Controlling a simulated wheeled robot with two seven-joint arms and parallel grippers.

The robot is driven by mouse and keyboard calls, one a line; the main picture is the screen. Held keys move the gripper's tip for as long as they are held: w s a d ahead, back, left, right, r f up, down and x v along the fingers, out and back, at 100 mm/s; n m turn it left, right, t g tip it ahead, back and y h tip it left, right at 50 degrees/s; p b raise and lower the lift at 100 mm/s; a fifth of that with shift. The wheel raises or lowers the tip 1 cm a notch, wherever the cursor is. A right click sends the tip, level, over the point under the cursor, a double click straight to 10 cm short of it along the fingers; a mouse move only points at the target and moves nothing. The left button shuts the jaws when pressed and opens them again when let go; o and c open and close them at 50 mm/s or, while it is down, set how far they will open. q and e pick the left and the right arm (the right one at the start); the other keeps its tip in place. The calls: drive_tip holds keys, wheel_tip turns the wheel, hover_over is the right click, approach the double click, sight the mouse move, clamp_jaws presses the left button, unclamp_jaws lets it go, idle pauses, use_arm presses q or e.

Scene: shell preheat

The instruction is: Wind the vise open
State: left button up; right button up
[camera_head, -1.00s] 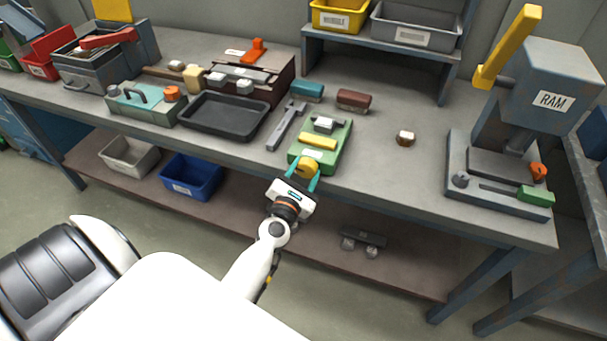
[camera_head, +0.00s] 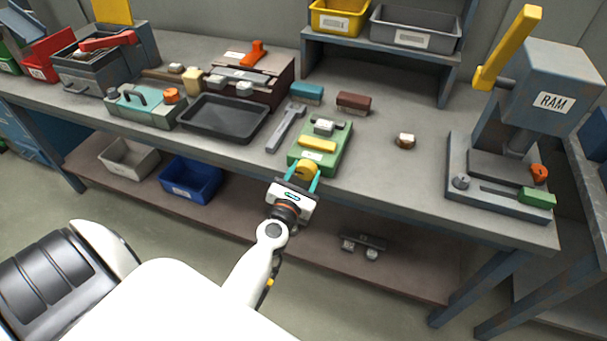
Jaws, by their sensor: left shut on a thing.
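The green vise (camera_head: 341,143) sits at the front edge of the bench, in the middle of the head view. It has a grey-white block (camera_head: 323,127) towards its back, a yellow bar (camera_head: 318,146) across its middle and a yellow round knob (camera_head: 307,168) at its front end. My left gripper (camera_head: 303,180) comes up from below, in front of the bench edge. Its teal fingers are shut on the yellow knob, one on each side. The fingers and wrist hide part of the knob's lower side. My right gripper does not show.
A wrench (camera_head: 285,129) and a black tray (camera_head: 225,118) lie left of the vise. A teal block (camera_head: 307,91) and a brown block (camera_head: 353,101) lie behind it. A small brown-and-white piece (camera_head: 405,139) and the RAM press (camera_head: 500,165) stand right, with clear bench between.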

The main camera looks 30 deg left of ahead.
use_arm(q)
drive_tip(key=o, duration=1)
drive_tip(key=shift+w+d+r, duration=0.1)
drive_tip(key=shift+d+r, duration=0.05)
drive_tip(key=shift+r, duration=0.15)
drive_tip(key=shift+c, duration=0.2)
drive_tip(key=shift+f, duration=0.1)
drive_tip(key=b+v, duration=0.3)
drive_tip(key=v, duration=0.9)
